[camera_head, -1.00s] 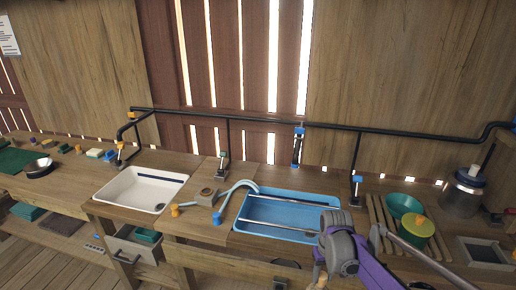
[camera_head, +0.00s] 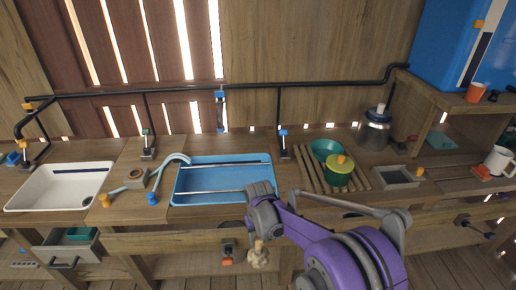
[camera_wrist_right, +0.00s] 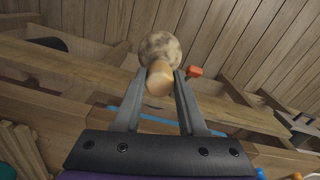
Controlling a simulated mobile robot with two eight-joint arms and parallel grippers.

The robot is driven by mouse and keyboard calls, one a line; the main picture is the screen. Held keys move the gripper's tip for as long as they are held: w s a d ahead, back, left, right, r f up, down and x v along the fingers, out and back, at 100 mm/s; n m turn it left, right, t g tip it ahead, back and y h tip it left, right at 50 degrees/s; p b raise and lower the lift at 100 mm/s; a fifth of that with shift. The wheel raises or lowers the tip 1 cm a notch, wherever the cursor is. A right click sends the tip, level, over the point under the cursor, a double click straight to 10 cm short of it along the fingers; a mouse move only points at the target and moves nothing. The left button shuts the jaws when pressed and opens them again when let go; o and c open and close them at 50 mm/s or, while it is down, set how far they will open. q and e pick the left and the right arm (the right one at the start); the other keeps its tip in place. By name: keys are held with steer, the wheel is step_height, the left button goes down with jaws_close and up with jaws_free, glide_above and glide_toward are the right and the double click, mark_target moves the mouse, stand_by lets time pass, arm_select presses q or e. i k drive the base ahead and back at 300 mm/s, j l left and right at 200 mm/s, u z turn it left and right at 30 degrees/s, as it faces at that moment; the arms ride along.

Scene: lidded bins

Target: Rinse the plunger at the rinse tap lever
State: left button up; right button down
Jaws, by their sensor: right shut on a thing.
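My right gripper (camera_head: 258,238) is shut on a wooden-handled piece with a mottled beige round end, which I take to be the plunger (camera_head: 258,257). It hangs in front of the bench, near the blue basin's front right corner. In the right wrist view the plunger (camera_wrist_right: 160,50) sits between the fingers (camera_wrist_right: 158,95). A pale blue curved tap (camera_head: 172,160) reaches the blue basin (camera_head: 205,197), with a blue knob (camera_head: 153,198) and an orange knob (camera_head: 104,200). A blue-topped lever (camera_head: 283,145) stands behind the basin's right side; which lever is the rinse one is unclear. My left gripper is not in view.
A white basin (camera_head: 60,188) is at left. A slatted rack (camera_head: 305,178) holds a green bowl (camera_head: 318,150) and a green, yellow-lidded pot (camera_head: 339,172). A glass jar (camera_head: 372,134) stands behind. A black pipe (camera_head: 190,88) runs along the wall.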

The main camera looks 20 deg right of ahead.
mark_target(282, 132)
steer(key=i+z, duration=0.15)
steer(key=z, duration=1.9)
steer(key=i+j, duration=0.45)
steer(key=j, duration=0.25)
steer(key=i+j, duration=0.25)
steer(key=j, duration=0.15)
steer(key=l+z, duration=0.05)
